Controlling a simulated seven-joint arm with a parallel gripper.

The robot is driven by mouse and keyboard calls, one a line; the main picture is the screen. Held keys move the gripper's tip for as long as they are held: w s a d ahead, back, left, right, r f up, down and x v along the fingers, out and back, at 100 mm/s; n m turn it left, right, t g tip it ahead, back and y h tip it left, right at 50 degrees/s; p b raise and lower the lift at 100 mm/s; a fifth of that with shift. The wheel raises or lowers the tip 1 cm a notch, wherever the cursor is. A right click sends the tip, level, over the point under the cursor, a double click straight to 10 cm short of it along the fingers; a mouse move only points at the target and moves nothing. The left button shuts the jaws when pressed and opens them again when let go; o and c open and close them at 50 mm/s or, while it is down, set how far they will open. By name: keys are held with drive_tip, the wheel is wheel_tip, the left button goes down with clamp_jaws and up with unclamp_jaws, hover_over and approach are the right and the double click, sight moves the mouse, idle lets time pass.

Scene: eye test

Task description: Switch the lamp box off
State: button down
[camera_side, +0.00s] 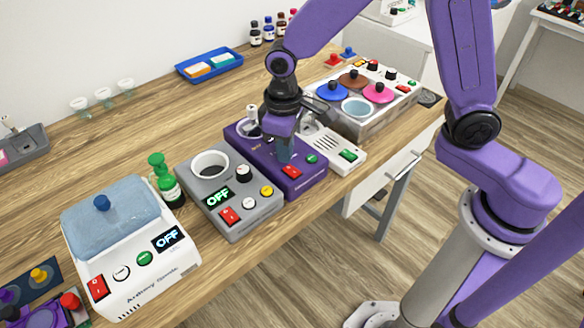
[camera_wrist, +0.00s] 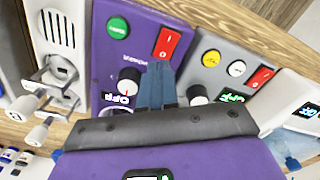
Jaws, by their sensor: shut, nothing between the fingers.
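My gripper (camera_side: 285,154) is shut and empty, its fingers pointing down over the purple box (camera_side: 240,150). In the side view my gripper hides this display, and the red rocker (camera_side: 291,171) shows just below the fingers. I cannot read which box is labelled as the lamp box.
A grey box (camera_side: 238,224) with an OFF display stands left of the purple one, and a white box (camera_side: 130,285) with a blue top, also reading OFF, farther left. A green bottle (camera_side: 166,181) stands between them. A white grilled box (camera_side: 332,143) is close on the right.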

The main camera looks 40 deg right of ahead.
sight(285, 167)
wheel_tip(285, 167, up, 6)
drive_tip(key=shift+f, duration=0.25)
idle(0.5)
drive_tip(key=s+d+r+n, duration=0.1)
drive_tip(key=s+d+n, duration=0.2)
drive_tip(key=s+d, duration=0.4)
drive_tip(key=s+d+r+n, duration=0.1)
drive_tip(key=s+d+n, duration=0.2)
drive_tip(key=s+d, duration=0.4)
drive_tip(key=s, duration=0.8)
drive_tip(key=shift+n, duration=0.3)
drive_tip(key=shift+d+r, duration=0.1)
